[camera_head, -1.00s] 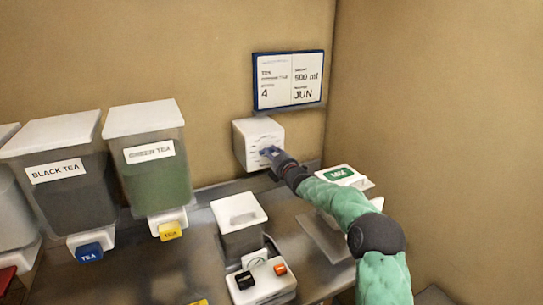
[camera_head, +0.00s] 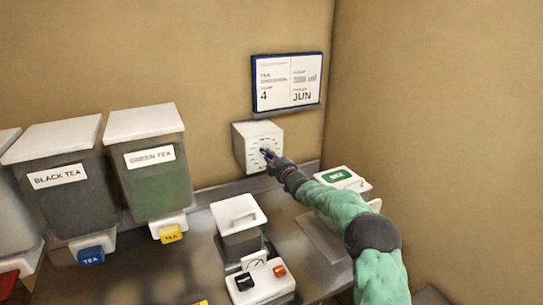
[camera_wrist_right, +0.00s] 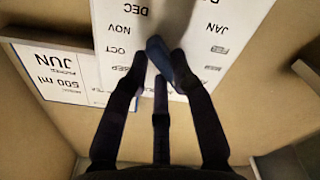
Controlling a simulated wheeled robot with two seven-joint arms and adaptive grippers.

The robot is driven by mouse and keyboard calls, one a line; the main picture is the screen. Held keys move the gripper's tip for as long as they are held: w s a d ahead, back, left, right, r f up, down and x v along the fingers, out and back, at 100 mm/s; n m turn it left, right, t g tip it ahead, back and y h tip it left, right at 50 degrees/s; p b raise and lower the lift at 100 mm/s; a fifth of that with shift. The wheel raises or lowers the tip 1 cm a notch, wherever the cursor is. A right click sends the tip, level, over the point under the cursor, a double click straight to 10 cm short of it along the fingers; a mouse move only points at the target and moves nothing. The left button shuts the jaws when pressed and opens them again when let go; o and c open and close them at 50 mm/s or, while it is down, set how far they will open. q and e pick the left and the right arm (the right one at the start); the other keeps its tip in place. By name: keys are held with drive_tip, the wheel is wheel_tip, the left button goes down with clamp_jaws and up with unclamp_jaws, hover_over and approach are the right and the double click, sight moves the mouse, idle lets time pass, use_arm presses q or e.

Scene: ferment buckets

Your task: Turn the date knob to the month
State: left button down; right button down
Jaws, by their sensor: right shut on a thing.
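The date knob (camera_wrist_right: 158,52) is a small blue-grey grip on the front of a white dial box (camera_head: 243,150) on the back wall. The wrist view shows the dial face (camera_wrist_right: 115,40) upside down, with month names such as OCT, NOV, DEC and JAN around the knob. My right gripper (camera_wrist_right: 158,72) is shut on the knob, its dark fingers on either side. In the head view my right gripper (camera_head: 270,158) hides part of the knob, so its pointing direction is unclear. A wall card (camera_head: 289,82) reads JUN and 4. My left gripper is not in view.
Black tea (camera_head: 60,200) and green tea (camera_head: 150,188) dispensers stand at the left. A lidded white container (camera_head: 238,213) and a small box with black and orange buttons (camera_head: 262,284) are in front. A green-labelled white lid (camera_head: 343,178) lies beside my right arm.

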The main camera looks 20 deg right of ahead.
drive_tip(key=m, duration=0.2)
drive_tip(key=m+p, duration=0.1)
drive_tip(key=m, duration=0.3)
drive_tip(key=shift+a+f+p, duration=0.1)
drive_tip(key=shift+f+p, duration=0.2)
drive_tip(key=shift+m, duration=0.3)
drive_tip(key=c, duration=1)
unclamp_jaws()
drive_tip(key=shift+c, duration=0.2)
drive_tip(key=shift+s, duration=0.1)
drive_tip(key=s, duration=1.2)
drive_tip(key=shift+d, duration=0.2)
